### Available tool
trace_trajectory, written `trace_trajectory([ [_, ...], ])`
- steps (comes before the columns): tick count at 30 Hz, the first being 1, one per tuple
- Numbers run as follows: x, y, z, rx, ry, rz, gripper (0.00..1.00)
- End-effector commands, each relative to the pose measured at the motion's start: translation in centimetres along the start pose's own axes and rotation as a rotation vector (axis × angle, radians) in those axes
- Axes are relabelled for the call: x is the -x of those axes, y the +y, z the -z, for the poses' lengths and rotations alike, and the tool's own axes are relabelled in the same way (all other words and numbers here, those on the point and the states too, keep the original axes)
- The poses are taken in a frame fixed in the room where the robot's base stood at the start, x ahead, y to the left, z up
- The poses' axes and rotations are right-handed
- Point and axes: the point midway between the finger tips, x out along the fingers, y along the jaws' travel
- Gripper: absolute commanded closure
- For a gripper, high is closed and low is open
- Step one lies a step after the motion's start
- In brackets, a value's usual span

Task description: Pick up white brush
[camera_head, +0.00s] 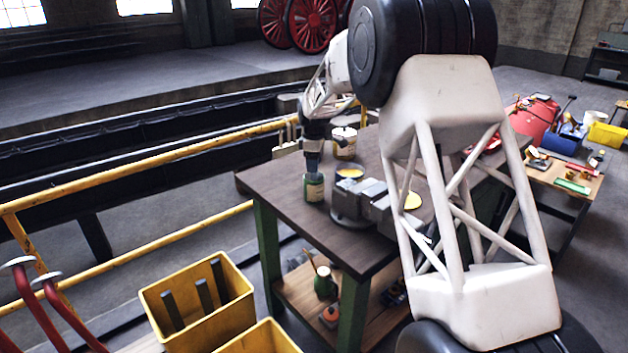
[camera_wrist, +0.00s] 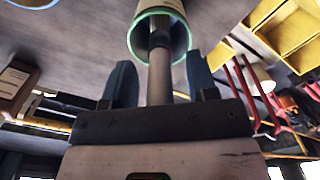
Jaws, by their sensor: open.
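My gripper (camera_head: 313,152) points down over the left part of the dark workbench, just above a green can with a pale label (camera_head: 314,188). In the wrist view the can (camera_wrist: 163,8) shows its round green rim at the top. A pale brownish-grey stick, seemingly the handle of a brush (camera_wrist: 159,78), stands out of the can and runs between the two dark blue fingers of my gripper (camera_wrist: 160,70). The fingers are open, with a gap on each side of the handle. The brush's bristles are hidden inside the can, so its white colour cannot be confirmed.
A grey vise (camera_head: 362,200) stands on the workbench (camera_head: 270,180) right of the can. A pale tin (camera_head: 344,142) and an open can with yellow inside (camera_head: 349,172) are close by. A yellow railing (camera_head: 150,183) runs behind. Yellow bins (camera_head: 170,335) stand on the floor.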

Motion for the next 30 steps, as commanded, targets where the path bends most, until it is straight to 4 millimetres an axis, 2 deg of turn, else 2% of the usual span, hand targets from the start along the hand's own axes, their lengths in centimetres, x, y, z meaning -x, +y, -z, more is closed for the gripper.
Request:
trace_trajectory([
  [13, 0.04, 0.0, 0.0, 0.0, 0.0, 0.0, 0.47],
  [24, 0.04, 0.0, 0.0, 0.0, 0.0, 0.0, 1.0],
  [30, 0.07, 0.01, 0.0, 0.0, 0.0, 0.0, 1.0],
])
